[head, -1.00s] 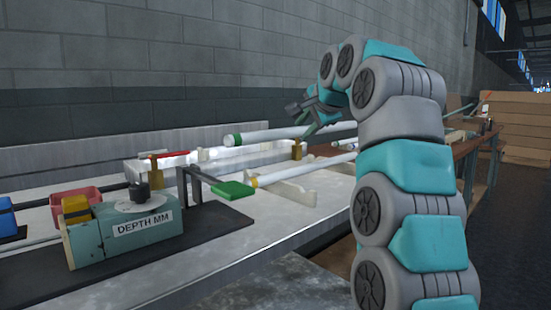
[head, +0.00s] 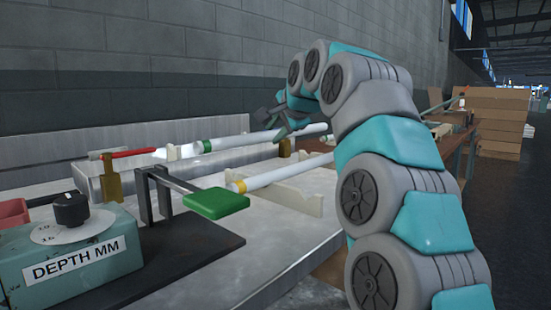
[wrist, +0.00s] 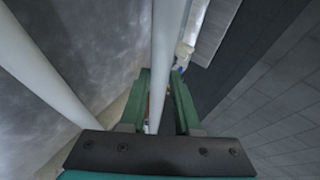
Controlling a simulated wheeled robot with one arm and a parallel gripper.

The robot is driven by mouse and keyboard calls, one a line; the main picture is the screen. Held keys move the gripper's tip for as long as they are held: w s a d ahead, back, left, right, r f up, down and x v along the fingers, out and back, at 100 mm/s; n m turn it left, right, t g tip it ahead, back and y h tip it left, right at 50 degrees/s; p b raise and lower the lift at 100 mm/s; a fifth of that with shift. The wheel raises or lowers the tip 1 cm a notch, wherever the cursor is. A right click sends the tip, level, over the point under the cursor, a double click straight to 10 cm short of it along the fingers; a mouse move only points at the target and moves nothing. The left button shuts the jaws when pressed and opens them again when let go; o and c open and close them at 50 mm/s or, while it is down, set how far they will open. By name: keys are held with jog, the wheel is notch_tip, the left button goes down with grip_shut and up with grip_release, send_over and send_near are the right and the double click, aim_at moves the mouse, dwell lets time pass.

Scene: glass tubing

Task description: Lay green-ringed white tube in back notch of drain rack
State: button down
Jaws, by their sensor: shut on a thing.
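The green-ringed white tube (head: 240,140) is held in my gripper (head: 282,127), roughly level, with its green-ringed end pointing left over the bench. In the wrist view the tube (wrist: 165,60) runs between the two green fingers (wrist: 160,105), which are shut on it. A cream notched rack (head: 290,198) stands on the bench, and a yellow-ringed white tube (head: 270,176) lies across it, nearer the camera than the held tube. That other tube also shows at left in the wrist view (wrist: 45,75). The rack's back notch is hard to make out, and I cannot tell whether the held tube touches it.
A green paddle (head: 216,203) on a dark stand and a teal DEPTH MM box (head: 75,255) occupy the front left. A red-ended tube (head: 128,153) lies behind, near a brass post (head: 111,180). A grey block wall (head: 150,60) stands behind the bench.

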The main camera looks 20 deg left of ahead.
jog(key=shift+f, duration=0.6)
jog(key=shift+f, duration=0.1)
jog(key=shift+f, duration=1.75)
jog(key=shift+b, duration=0.3)
jog(key=shift+f, duration=0.45)
jog(key=c, duration=0.6)
grip_release()
jog(key=shift+r, duration=0.1)
jog(key=shift+d+r, duration=0.15)
jog(key=shift+r, duration=0.35)
jog(key=v, duration=1.1)
jog(key=shift+s+d+r, duration=0.1)
jog(key=shift+s+d, duration=0.05)
jog(key=shift+s, duration=0.15)
